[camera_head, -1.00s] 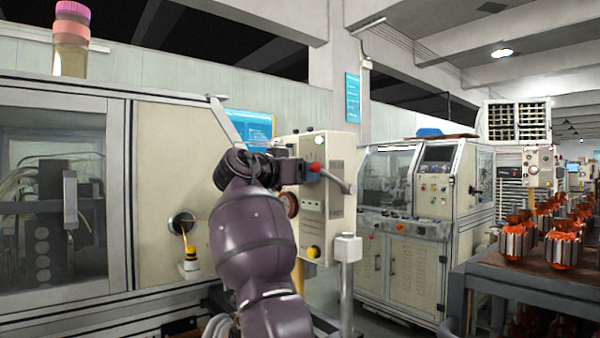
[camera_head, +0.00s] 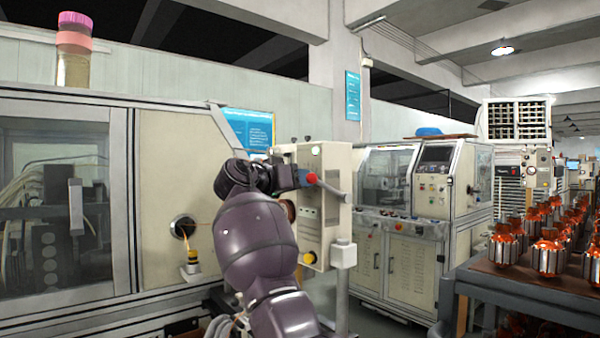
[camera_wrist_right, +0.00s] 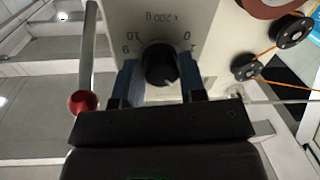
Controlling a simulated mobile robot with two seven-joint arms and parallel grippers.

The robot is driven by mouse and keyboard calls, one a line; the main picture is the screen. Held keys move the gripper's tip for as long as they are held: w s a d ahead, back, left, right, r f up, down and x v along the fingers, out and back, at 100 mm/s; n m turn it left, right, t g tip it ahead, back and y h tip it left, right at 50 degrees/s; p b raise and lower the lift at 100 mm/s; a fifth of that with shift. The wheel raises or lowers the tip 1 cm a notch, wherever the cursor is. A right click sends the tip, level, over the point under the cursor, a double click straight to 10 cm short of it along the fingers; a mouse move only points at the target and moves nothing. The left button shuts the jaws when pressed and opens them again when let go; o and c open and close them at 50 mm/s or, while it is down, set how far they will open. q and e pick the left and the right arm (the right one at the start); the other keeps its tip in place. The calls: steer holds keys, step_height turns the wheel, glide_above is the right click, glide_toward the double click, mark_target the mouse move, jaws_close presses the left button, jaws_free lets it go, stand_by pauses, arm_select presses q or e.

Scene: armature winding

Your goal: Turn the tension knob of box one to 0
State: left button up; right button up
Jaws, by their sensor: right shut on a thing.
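The tension box (camera_head: 333,215) is a cream upright housing in the middle of the head view. Its tension knob (camera_wrist_right: 161,67) is black and round and shows in the wrist view. The dial (camera_wrist_right: 190,20) around it appears upside down, with 9, 10, 0, 1 and "x 200 g" readable. My right gripper (camera_wrist_right: 160,76) has a blue finger on each side of the knob and is shut on it. The knob's pointer is too dark to read. In the head view my right arm covers part of the box, and the knob is hidden. My left gripper is not in view.
A lever with a red ball (camera_wrist_right: 82,102) stands beside the gripper; the ball also shows in the head view (camera_head: 311,178). Black pulleys (camera_wrist_right: 291,30) carry an orange wire near the box. A winding machine (camera_head: 60,200) stands left, a table of armatures (camera_head: 520,290) right.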

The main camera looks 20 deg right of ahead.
arm_select(q)
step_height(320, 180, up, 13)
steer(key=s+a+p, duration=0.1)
steer(key=p, duration=1.4)
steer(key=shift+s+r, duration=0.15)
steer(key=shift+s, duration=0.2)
arm_select(e)
steer(key=shift+w+r+n+g, duration=0.1)
steer(key=shift+n+g, duration=0.35)
steer(key=shift+n, duration=2.35)
steer(key=shift+s+n+g, duration=0.1)
steer(key=shift+n+g, duration=0.3)
steer(key=shift+n, duration=2.4)
steer(key=shift+w+r+n+g, duration=0.1)
steer(key=shift+n+g, duration=0.35)
steer(key=shift+n, duration=2.35)
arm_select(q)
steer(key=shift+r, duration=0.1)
arm_select(e)
steer(key=shift+a, duration=0.1)
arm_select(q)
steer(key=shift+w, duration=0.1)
arm_select(e)
steer(key=o, duration=0.9)
